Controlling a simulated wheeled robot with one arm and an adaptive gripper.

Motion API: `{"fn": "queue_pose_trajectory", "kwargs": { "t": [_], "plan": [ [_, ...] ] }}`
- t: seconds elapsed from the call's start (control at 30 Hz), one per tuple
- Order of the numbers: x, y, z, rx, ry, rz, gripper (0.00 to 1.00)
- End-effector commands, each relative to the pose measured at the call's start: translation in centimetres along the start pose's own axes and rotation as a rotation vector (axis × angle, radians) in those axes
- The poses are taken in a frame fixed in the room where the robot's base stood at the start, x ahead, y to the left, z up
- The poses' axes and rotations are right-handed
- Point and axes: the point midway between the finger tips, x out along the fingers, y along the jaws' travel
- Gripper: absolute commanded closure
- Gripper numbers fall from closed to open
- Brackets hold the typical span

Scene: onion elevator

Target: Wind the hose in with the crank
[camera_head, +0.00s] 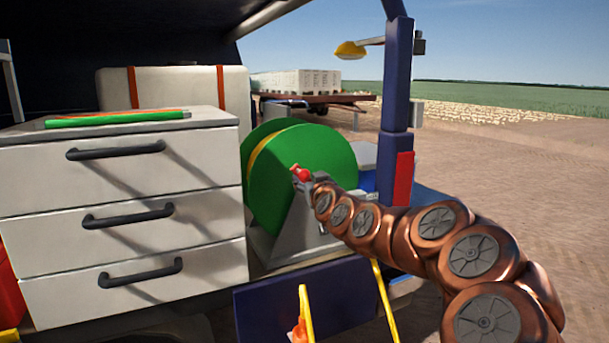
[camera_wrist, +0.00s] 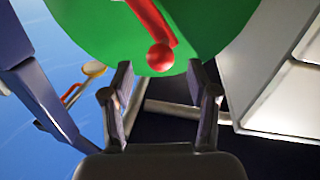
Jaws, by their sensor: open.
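The hose reel (camera_head: 287,163) is a large green disc on a grey stand (camera_head: 298,225); a yellow band of hose (camera_head: 258,160) shows along its rim. The red crank (camera_head: 300,173) sits on the reel's face, partly hidden by my gripper (camera_head: 306,178). In the wrist view, the crank's arm (camera_wrist: 152,18) runs down to a round red knob (camera_wrist: 160,57). My gripper (camera_wrist: 160,95) is open, with its fingers apart on either side below the knob. The knob appears just beyond the fingertips, and nothing shows between the fingers. I cannot tell the exact distance to the knob.
A white drawer cabinet (camera_head: 130,215) with black handles stands left of the reel, green and orange rods (camera_head: 117,118) on top. A dark blue post (camera_head: 396,90) rises to the right. Yellow rails (camera_head: 306,312) stand low in front.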

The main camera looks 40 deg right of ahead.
Motion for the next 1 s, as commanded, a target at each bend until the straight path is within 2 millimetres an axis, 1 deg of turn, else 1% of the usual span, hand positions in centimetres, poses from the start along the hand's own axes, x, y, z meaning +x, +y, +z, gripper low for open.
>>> {"fn": "queue_pose_trajectory", "kwargs": {
  "t": [0.03,0.1,0.33,0.5,0.8,1.0],
  "plan": [
    [0.8,-0.1,-0.1,0.001,-0.002,-0.003,0.41],
    [1.7,-0.1,0.0,0.0,-0.002,-0.002,0.41],
    [3.8,-0.2,0.0,0.001,-0.002,-0.004,0.41],
    [4.5,-0.1,0.0,0.001,-0.002,-0.001,0.41],
    [4.6,-0.1,0.1,0.001,-0.002,-0.002,0.41],
    [4.6,-0.1,0.1,0.001,-0.002,-0.002,0.62]
  ]
}}
